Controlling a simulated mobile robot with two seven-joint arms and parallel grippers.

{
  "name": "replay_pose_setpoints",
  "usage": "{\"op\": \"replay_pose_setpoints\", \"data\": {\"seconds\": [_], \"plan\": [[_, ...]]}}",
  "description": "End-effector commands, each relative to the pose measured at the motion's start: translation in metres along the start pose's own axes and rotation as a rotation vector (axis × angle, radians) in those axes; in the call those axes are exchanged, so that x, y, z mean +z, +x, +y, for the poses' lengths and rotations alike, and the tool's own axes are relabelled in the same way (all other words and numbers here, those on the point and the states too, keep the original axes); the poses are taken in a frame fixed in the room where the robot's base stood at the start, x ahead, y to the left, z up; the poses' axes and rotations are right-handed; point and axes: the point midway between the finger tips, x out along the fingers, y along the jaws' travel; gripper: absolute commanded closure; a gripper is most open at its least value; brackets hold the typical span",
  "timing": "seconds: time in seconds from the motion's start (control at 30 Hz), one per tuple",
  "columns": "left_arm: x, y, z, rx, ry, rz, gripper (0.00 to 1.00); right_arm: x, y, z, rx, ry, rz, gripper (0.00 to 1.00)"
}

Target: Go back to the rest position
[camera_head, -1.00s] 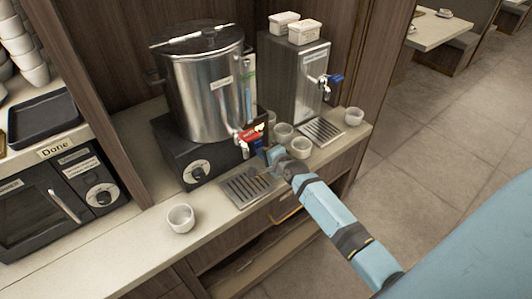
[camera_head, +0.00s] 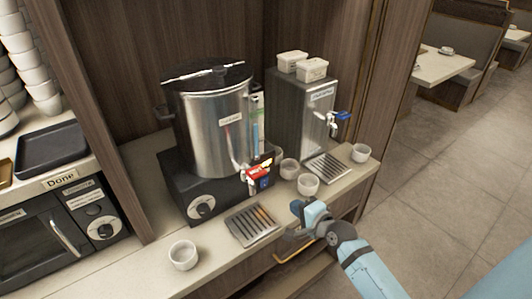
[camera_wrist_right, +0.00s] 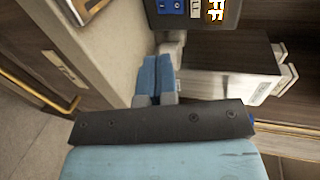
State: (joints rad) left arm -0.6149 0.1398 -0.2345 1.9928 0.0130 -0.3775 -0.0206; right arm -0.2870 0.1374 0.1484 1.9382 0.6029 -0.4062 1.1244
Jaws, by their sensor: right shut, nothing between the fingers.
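My right gripper (camera_head: 297,207) is at the front edge of the counter in the head view, just right of the front drip tray (camera_head: 240,228). In the right wrist view its two blue fingers (camera_wrist_right: 156,76) lie side by side, shut, with nothing between them. The big steel urn (camera_head: 210,130) with a red and blue tap (camera_head: 258,175) stands behind the gripper, apart from it. My left gripper is not in view.
White cups stand on the counter: one at the front left (camera_head: 183,254), two near the tap (camera_head: 308,185), one at the right end (camera_head: 361,152). A steel dispenser (camera_head: 318,110) with a blue tap stands behind. Open floor (camera_head: 440,190) lies to the right.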

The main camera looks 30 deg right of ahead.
Motion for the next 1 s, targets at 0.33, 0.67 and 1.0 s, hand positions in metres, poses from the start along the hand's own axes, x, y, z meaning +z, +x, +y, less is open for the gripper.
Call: {"op": "replay_pose_setpoints", "data": {"seconds": [0.33,0.67,1.0], "plan": [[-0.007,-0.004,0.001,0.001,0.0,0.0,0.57,0.025,-0.013,0.018,0.049,-0.196,-0.028,1.0],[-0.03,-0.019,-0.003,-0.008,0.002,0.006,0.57,0.148,-0.101,0.096,0.146,-1.249,-0.279,1.0],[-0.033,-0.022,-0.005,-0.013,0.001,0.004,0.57,0.189,-0.137,0.116,0.103,-1.622,-0.389,1.0]]}}
